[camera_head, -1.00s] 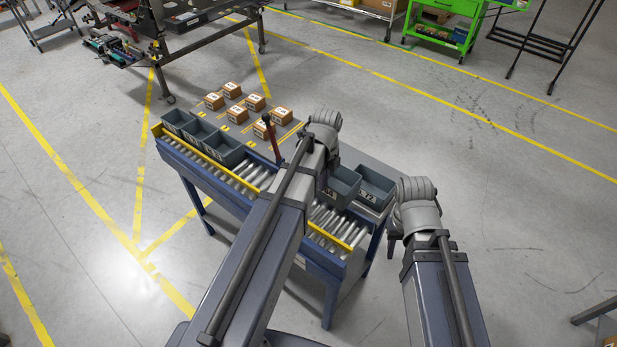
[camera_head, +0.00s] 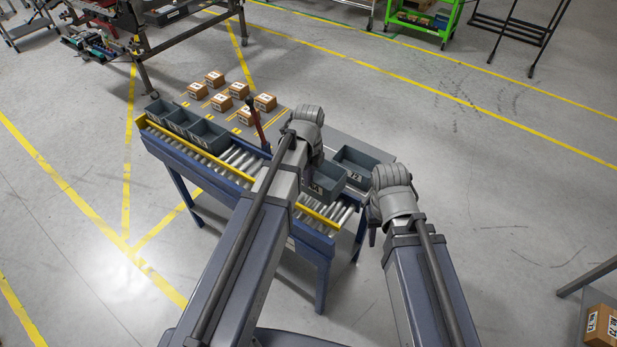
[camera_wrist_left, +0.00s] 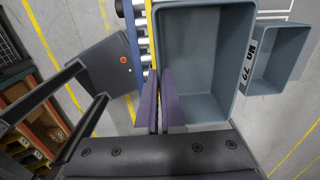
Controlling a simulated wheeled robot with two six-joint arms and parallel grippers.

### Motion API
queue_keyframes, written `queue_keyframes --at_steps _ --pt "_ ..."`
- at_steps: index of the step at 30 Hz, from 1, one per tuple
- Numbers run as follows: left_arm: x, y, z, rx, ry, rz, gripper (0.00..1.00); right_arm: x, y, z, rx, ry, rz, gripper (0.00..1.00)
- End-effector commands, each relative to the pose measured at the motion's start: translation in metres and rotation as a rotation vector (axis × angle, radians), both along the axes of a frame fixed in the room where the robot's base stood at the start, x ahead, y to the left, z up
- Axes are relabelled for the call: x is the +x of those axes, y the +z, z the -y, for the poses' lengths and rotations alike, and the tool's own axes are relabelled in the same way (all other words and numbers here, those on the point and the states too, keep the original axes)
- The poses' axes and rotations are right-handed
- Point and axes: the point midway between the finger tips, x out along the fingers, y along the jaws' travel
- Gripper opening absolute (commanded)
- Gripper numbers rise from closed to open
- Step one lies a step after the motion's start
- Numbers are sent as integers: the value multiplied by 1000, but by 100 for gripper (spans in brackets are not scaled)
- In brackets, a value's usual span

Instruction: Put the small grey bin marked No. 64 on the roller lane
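The small grey bin (camera_head: 328,178) with a white label, its number only partly legible, is at the right part of the roller lane (camera_head: 240,158), low over the rollers. In the left wrist view the bin (camera_wrist_left: 205,50) is large, open and empty. My left gripper (camera_wrist_left: 160,78) is closed on its near left wall, one finger on each side. I cannot tell whether the bin touches the rollers. In the head view, my left arm hides most of this grip. My right gripper (camera_head: 373,237) is mostly hidden behind its wrist, right of the bench; its opening does not show.
Another grey bin (camera_head: 362,160), marked 72, stands behind the held bin. Several grey bins (camera_head: 208,135) stand farther left along the lane. Small cartons (camera_head: 265,102) sit on the back surface. Yellow rails (camera_head: 200,150) edge the lane.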

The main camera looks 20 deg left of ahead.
Motion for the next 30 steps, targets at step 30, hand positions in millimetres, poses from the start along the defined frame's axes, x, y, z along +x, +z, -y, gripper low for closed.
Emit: queue_keyframes --at_steps 30 --pt "0 -48 0 0 0 0 0 0 -48 0 -2 11 -1 39"
